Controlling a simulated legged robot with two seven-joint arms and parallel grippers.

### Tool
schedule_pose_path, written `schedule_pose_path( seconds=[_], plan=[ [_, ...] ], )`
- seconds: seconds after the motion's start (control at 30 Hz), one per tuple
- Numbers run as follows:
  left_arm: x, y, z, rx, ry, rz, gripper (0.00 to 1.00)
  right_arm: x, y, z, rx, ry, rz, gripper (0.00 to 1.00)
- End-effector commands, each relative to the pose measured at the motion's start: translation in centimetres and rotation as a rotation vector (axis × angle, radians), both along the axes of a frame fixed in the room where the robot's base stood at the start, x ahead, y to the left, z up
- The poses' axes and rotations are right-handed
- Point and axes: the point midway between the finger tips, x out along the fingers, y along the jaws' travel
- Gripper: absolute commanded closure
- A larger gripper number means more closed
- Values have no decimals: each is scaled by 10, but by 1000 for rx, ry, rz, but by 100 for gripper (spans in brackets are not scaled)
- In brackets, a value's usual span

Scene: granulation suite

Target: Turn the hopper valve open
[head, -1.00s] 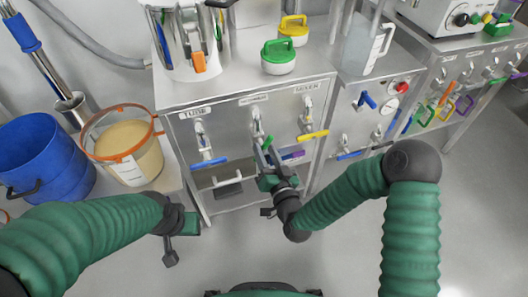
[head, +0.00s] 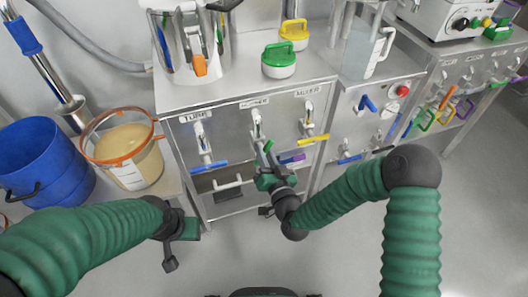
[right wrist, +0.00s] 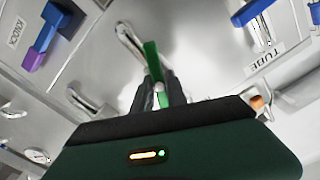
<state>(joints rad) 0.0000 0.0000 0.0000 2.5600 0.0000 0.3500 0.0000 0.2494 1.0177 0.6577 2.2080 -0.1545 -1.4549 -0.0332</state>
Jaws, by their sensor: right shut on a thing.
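The hopper valve (head: 256,121) is the middle one of three on the bench's front panel, under a partly blurred label. Its green handle (head: 267,146) points down toward my right gripper. My right gripper (head: 266,162) is shut on this handle. In the right wrist view the green handle (right wrist: 151,62) runs from the metal valve body (right wrist: 131,40) down between the dark fingers (right wrist: 156,92); its held end is mostly hidden. My left gripper (head: 171,252) hangs in front of the bench at lower left, away from the valves; its finger opening is unclear.
The tube valve's blue handle (head: 209,167) is left of the hopper valve. The mixer valve's yellow handle (head: 312,140) is right, with a purple handle (head: 292,158) close beside my right gripper. An orange-rimmed tub (head: 134,174) and blue bucket (head: 42,160) stand left. The floor in front is clear.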

Motion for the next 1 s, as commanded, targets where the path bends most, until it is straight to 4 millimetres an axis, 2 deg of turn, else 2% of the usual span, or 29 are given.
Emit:
schedule_pose_path(
  seconds=[0.27,0.7,1.0],
  plan=[
    [0,0,4,0,0,0,64,0,0,-1,-86,-23,0,100],
    [0,0,11,0,0,0,64,-1,1,-1,-363,-113,1,100],
    [0,0,12,0,0,0,64,-1,1,-2,-476,-148,0,100]
  ],
)
